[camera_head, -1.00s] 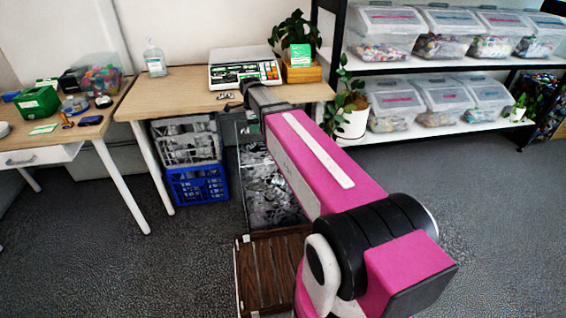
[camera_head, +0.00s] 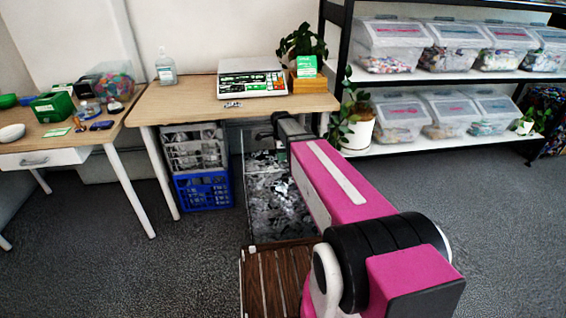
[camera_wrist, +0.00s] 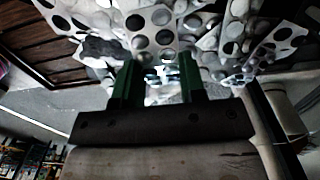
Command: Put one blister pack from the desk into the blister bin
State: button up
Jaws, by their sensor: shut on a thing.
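The blister bin (camera_head: 268,243) stands on the floor in front of the desk (camera_head: 195,103) and is filled with silver and white blister packs. In the wrist view my gripper (camera_wrist: 157,72) is shut on a pale blister pack, partly visible between the green fingers. Loose blister packs (camera_wrist: 155,22) lie close beyond the fingertips; I cannot tell whether the held pack touches them. Another small blister pack (camera_head: 232,104) lies on the desk in front of the scale.
A blue crate (camera_head: 203,190) is left of the bin. Shelves with clear boxes (camera_head: 392,45) stand at the right.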

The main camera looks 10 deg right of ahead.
aim_at(283, 166)
jog(key=shift+w+d+f, duration=0.25)
jog(key=shift+d+f, duration=0.15)
jog(key=shift+d, duration=0.1)
jog(key=shift+f, duration=1.95)
jog(key=shift+f, duration=0.15)
jog(key=o, duration=0.9)
notch_tip(283, 166, up, 12)
jog(key=shift+r, duration=0.2)
